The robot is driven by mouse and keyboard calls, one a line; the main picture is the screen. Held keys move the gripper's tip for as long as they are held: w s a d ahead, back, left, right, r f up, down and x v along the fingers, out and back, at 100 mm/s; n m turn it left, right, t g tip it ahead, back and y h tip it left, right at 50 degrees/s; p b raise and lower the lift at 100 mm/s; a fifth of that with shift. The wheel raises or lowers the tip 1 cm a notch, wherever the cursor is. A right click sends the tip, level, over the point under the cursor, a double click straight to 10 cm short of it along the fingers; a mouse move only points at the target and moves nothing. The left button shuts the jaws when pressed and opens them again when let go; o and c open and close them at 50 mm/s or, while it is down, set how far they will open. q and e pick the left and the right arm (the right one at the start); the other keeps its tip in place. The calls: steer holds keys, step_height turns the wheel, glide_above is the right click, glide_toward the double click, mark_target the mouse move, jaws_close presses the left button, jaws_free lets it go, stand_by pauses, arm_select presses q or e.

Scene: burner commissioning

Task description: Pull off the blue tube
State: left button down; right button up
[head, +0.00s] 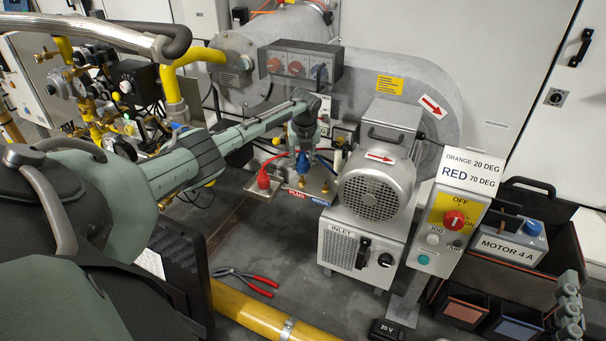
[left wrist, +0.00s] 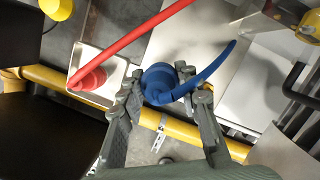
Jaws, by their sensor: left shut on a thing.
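The blue tube (left wrist: 212,72) has a thick round blue end (left wrist: 160,78) that sits between the fingers of my left gripper (left wrist: 166,96). In the head view my left gripper (head: 303,150) points down, with the blue end (head: 302,164) at its fingertips, above a metal plate with a PLUS label. The gripper is shut on the blue end. Whether that end is still seated on a fitting is hidden. A grey-green knobbed part (head: 568,305) at the lower right edge may be my right gripper; its jaws cannot be made out.
A red tube (left wrist: 130,38) runs to a red end (left wrist: 92,80) in a light tray, left of the blue one. The blower motor (head: 375,190) stands close on the right. Red-handled pliers (head: 245,281) and a yellow pipe (head: 262,318) lie on the floor in front.

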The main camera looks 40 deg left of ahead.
mark_target(302, 153)
arm_select(q)
step_height(302, 153, up, 4)
steer(key=p, duration=0.4)
steer(key=shift+r, duration=0.1)
